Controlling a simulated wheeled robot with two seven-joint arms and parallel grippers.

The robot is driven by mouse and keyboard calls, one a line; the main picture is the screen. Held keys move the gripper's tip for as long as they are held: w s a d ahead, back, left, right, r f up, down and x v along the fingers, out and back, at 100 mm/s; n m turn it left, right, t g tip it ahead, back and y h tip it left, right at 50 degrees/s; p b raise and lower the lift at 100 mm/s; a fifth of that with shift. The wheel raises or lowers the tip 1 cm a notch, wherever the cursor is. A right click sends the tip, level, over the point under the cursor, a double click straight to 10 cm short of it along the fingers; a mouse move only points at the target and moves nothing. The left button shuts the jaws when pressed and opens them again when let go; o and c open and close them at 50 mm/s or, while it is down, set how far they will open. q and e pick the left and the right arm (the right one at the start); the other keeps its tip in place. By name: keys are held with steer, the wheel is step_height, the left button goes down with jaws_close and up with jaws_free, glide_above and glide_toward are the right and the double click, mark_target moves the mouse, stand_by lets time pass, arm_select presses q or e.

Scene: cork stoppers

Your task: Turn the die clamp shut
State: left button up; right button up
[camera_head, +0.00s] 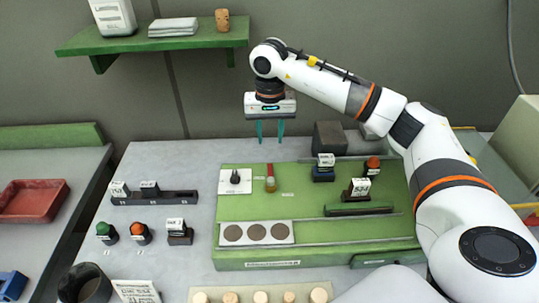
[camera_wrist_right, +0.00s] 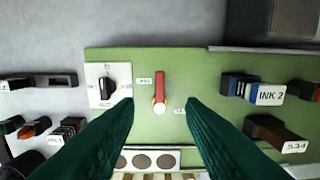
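A red lever (camera_head: 270,178) with a pale round end stands on the green work board, between small labels too small to read; it looks like the die clamp. It also shows in the wrist view (camera_wrist_right: 160,88), pointing up the picture, between my fingers. Left of it a black knob (camera_head: 235,176) sits on a white plate, also seen in the wrist view (camera_wrist_right: 107,88). My right gripper (camera_head: 270,133) is above and behind the lever, pointing down. Its two teal fingers are apart with nothing between them. My left gripper is not in view.
Labelled stamp blocks (camera_head: 325,168) stand right of the lever. A plate with three brown discs (camera_head: 282,240) lies in front. Green and orange-topped pieces (camera_head: 137,229) stand at the left. Several corks (camera_head: 260,297) line the front edge. A green shelf (camera_head: 130,45) hangs behind.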

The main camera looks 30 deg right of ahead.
mark_target(270, 169)
step_height(270, 169, down, 9)
steer(key=p, duration=0.3)
steer(key=shift+s+f, duration=0.1)
steer(key=shift+f, duration=0.6)
steer(key=c, duration=0.8)
